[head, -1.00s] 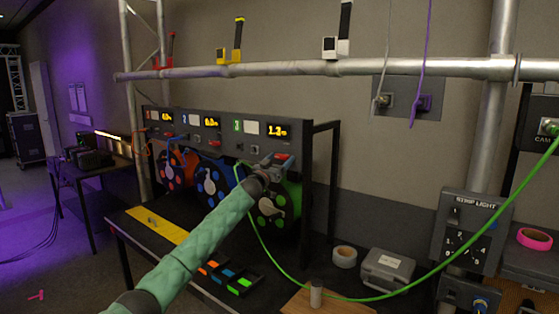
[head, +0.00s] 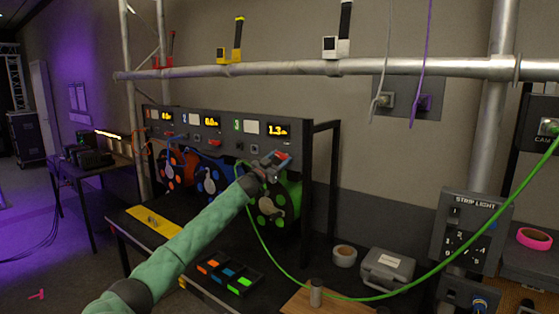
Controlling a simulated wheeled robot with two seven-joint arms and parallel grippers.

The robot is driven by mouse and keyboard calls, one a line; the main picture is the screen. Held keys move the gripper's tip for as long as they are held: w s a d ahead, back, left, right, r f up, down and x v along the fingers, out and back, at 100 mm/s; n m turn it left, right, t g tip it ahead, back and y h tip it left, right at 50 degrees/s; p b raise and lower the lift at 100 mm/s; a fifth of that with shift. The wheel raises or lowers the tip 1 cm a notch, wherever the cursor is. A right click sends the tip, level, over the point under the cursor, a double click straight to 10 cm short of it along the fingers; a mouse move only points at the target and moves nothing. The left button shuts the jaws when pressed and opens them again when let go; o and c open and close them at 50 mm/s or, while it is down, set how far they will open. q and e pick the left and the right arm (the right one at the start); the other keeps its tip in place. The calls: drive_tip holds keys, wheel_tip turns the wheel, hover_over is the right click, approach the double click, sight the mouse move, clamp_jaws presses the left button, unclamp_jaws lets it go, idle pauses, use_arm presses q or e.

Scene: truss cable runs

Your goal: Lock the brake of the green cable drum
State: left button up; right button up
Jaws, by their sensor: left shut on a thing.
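The green cable drum (head: 288,192) hangs at the right end of the drum rack, under the panel section marked 3. A pale crank shows on its face, and a green cable (head: 262,246) runs from it. A red brake handle (head: 282,156) shows at the drum's top, below the display. My left gripper (head: 272,163) is in front of the drum's upper left part, its fingers at the red handle and shut on it. The gripper hides part of the handle and the drum's upper edge. My right gripper is not in view.
A tray of coloured pieces (head: 229,275), a tape roll (head: 344,256) and a grey case (head: 387,268) lie on the bench. The green cable sweeps up right to a wall box.

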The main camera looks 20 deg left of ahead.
use_arm(q)
drive_tip(key=m, duration=0.1)
drive_tip(key=m+g+h, duration=0.1)
drive_tip(key=m, duration=0.1)
drive_tip(key=m+g+h, duration=0.1)
drive_tip(key=m, duration=0.1)
drive_tip(key=shift+a+r+p, duration=0.15)
drive_tip(key=shift+r+p, duration=0.1)
drive_tip(key=shift+p, duration=0.1)
drive_tip(key=m+g, duration=0.1)
drive_tip(key=m, duration=0.3)
drive_tip(key=shift+r+h+p, duration=0.1)
drive_tip(key=shift+h+p, duration=0.2)
drive_tip(key=shift+h, duration=0.1)
drive_tip(key=m+g+p, duration=0.1)
drive_tip(key=m+g, duration=0.1)
drive_tip(key=m, duration=0.2)
drive_tip(key=shift+r, duration=0.1)
drive_tip(key=shift+m+g, duration=0.5)
drive_tip(key=shift+m, duration=0.5)
drive_tip(key=shift+m+g+p, duration=0.3)
drive_tip(key=shift+m+p, duration=0.35)
drive_tip(key=shift+m, duration=1.05)
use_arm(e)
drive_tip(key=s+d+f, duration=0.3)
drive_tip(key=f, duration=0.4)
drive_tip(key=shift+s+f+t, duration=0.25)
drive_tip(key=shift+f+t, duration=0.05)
